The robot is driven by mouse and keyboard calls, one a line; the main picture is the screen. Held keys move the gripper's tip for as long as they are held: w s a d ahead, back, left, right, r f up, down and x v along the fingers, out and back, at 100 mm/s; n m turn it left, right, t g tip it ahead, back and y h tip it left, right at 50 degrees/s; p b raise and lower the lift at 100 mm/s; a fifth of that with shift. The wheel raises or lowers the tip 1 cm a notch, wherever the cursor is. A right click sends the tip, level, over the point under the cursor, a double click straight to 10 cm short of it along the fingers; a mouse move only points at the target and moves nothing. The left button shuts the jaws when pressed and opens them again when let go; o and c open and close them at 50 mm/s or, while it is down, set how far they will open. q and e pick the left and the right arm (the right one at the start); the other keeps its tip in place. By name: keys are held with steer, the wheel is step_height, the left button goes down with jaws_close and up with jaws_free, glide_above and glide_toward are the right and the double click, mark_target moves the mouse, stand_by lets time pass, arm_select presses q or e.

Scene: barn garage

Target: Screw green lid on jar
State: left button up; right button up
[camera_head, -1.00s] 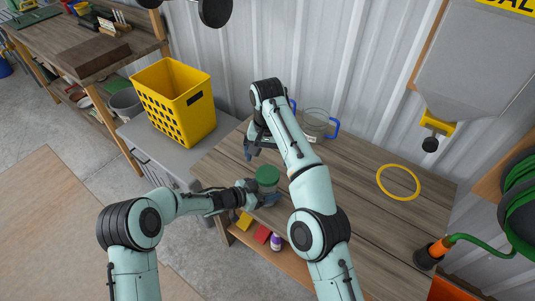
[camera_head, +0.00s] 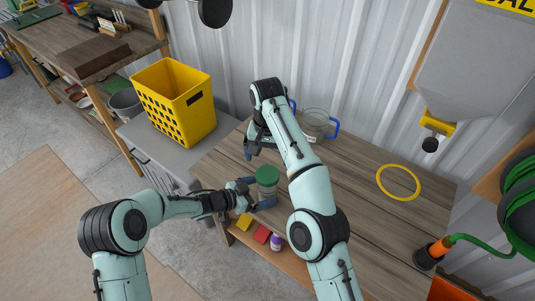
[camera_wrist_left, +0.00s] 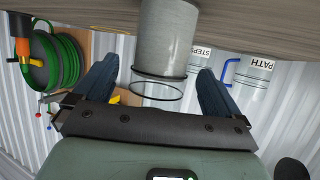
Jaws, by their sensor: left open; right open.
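The jar (camera_head: 265,190) stands upright near the table's front left edge. The green lid (camera_head: 267,175) shows at its top in the head view; how tightly it sits cannot be told. My left gripper (camera_head: 257,193) is open at the jar's left, low down, its fingers on either side of the jar. In the left wrist view, which is upside down, the jar (camera_wrist_left: 165,40) appears between the open fingers, clear of both; no green shows at its mouth there. My right gripper (camera_head: 258,143) is open and empty, behind and left of the jar.
A yellow ring (camera_head: 398,182) lies on the table's right part. A yellow basket (camera_head: 175,98) sits on the grey cabinet. The middle of the wooden table (camera_head: 355,205) is clear.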

steer(key=shift+r, duration=0.3)
arm_select(q)
steer(key=v, duration=1)
steer(key=shift+a, duration=0.1)
arm_select(e)
steer(key=shift+a, duration=0.1)
